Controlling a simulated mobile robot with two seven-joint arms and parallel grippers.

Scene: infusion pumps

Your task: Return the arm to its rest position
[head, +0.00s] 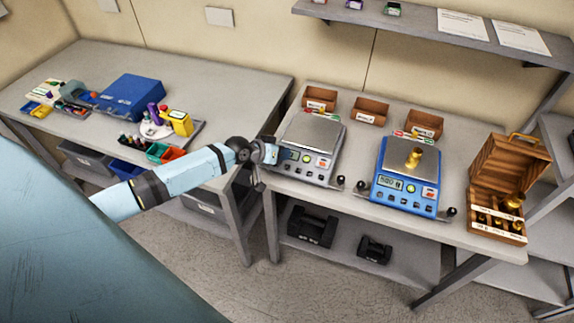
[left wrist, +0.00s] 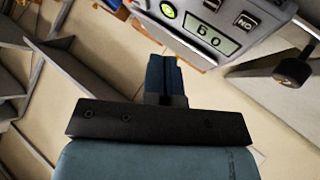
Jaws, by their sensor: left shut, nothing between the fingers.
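My left arm comes in from the left in the head view. Its gripper (head: 269,152) is at the front left of the grey device (head: 314,134), close to its front panel; I cannot tell if they touch. In the left wrist view, the two blue fingers (left wrist: 164,72) are shut together with nothing between them. The front panel of a grey device (left wrist: 190,25), with a lit display and buttons, fills the top of that view just beyond the fingertips. My right gripper is not in view.
A blue scale (head: 407,172) holding a brass weight (head: 414,158) and an open wooden case (head: 502,180) stand to the right. Small brown bins (head: 370,111) line the back. The left table (head: 215,85) carries a blue box (head: 131,95) and tube racks. Open floor (head: 300,290) lies in front.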

